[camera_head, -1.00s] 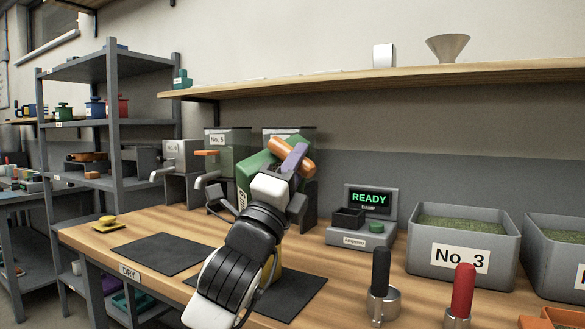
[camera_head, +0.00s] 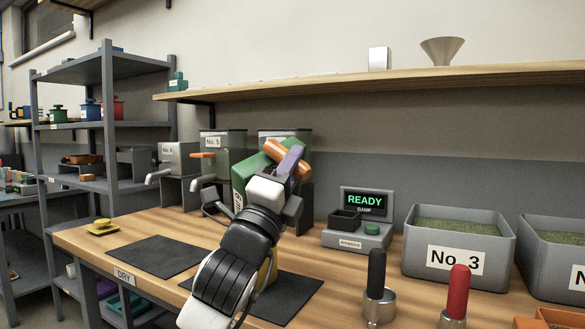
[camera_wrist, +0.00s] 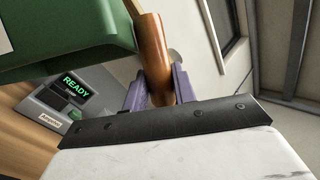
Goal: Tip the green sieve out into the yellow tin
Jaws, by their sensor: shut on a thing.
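My gripper (camera_head: 290,160) has purple fingers and is shut on the brown handle (camera_wrist: 153,50) of the green sieve. The green sieve (camera_head: 251,170) is held tilted above the bench, and it fills the upper left of the wrist view (camera_wrist: 60,30). Its inside does not show, so I cannot tell what it holds. A yellow thing (camera_head: 272,264), likely the yellow tin, shows only as a sliver behind my forearm, over the right dark mat. Its opening is hidden, so I cannot tell whether the sieve is over it.
A scale reading READY (camera_head: 366,201) stands right of my gripper. Grey bin No. 3 (camera_head: 457,262) and black- and red-handled tools (camera_head: 376,275) are farther right. The left dark mat (camera_head: 155,256) is bare. A small yellow dish (camera_head: 102,228) lies left. A shelf (camera_head: 400,78) runs above.

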